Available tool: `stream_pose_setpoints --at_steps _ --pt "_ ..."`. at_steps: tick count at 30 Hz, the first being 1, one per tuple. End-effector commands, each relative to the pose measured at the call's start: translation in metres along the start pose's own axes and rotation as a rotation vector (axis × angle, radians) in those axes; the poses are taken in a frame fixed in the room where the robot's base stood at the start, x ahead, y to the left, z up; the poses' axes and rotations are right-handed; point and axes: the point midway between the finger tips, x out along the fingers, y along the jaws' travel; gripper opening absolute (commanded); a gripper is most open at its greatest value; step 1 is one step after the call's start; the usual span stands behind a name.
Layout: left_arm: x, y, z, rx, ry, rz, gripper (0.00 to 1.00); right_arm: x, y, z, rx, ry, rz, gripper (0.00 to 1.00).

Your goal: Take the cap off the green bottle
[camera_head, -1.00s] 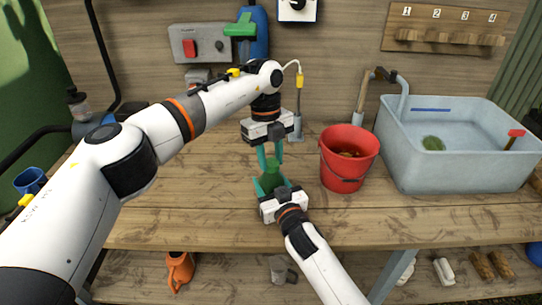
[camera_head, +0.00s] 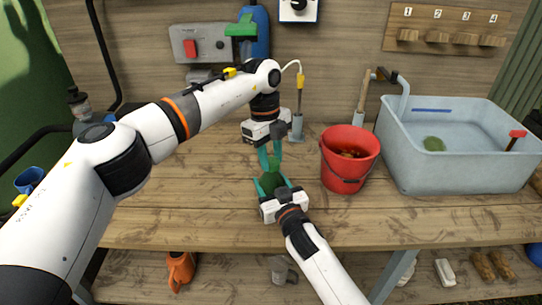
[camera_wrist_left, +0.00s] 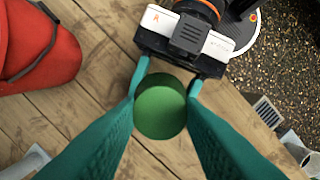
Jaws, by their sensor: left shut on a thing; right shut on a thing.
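The green bottle (camera_head: 271,182) stands on the wooden bench, its lower part hidden by my right gripper (camera_head: 272,184). The right gripper comes from the front and is shut on the bottle's body. My left gripper (camera_head: 270,164) points down from above, its teal fingers shut on the bottle's top. In the left wrist view the green cap (camera_wrist_left: 160,107) shows as a round disc between the left fingers, with my right gripper's fingers just beyond it. I cannot tell whether the cap is loose from the neck.
A red bucket (camera_head: 347,178) stands close to the right of the grippers. A grey basin of water (camera_head: 400,160) is further right. A grey holder (camera_head: 297,127) with a tool stands behind. The bench left of the bottle is clear.

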Motion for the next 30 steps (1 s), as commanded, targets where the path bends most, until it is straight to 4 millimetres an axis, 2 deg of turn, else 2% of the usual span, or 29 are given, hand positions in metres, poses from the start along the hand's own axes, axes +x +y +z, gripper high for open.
stream_pose_setpoints --at_steps 15,26,30 --pt "-0.018 0.0 0.003 0.0 -0.001 0.001 0.07 0.0 0.0 -0.001 0.0 0.002 -0.001 0.0" --pt "-0.019 0.0 0.003 0.0 0.0 0.001 0.07 0.0 0.0 -0.001 0.0 0.002 -0.001 0.0" --pt "-0.029 0.0 0.004 0.0 0.0 0.001 0.07 0.0 0.0 -0.001 0.0 0.002 -0.001 0.0"
